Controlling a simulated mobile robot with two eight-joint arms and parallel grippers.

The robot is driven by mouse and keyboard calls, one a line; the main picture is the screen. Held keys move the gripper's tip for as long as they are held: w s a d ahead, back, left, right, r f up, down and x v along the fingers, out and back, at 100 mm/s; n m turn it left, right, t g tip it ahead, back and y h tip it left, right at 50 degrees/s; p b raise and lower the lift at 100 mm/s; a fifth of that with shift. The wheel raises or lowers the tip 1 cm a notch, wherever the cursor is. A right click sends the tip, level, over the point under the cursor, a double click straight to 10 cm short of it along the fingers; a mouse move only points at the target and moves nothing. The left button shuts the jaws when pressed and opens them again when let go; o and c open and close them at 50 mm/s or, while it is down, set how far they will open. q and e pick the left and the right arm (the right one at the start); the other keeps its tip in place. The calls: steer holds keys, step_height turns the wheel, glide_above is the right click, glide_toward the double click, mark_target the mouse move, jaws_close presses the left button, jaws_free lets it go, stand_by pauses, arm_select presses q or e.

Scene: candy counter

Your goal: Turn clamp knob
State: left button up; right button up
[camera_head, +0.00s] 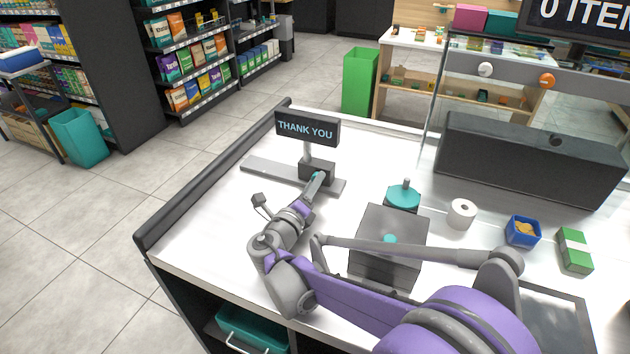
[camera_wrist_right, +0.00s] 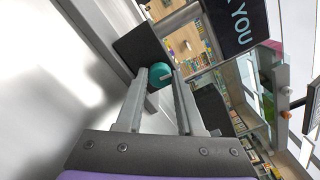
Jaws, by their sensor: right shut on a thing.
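The teal clamp knob (camera_wrist_right: 160,75) sits between my right fingertips in the right wrist view. My right gripper (camera_wrist_right: 163,80) is shut on it. In the head view, my right gripper (camera_head: 318,179) reaches the front of the dark clamp block (camera_head: 318,168), and only a little of the knob shows there. The clamp is at the foot of the post under the "THANK YOU" sign (camera_head: 307,130), on a flat grey bar (camera_head: 262,170). The dark clamp block also shows in the wrist view (camera_wrist_right: 138,48). My left gripper is not in view.
A teal round thing (camera_head: 402,197), a white roll (camera_head: 461,214), a blue bin (camera_head: 523,231) and a green bundle (camera_head: 574,250) stand to the right. The counter's raised dark edge (camera_head: 210,180) runs along the left.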

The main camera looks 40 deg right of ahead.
steer(key=n, duration=0.3)
steer(key=shift+b, duration=0.3)
steer(key=o, duration=0.7)
steer(key=shift+c, duration=0.2)
steer(key=shift+v, duration=2.55)
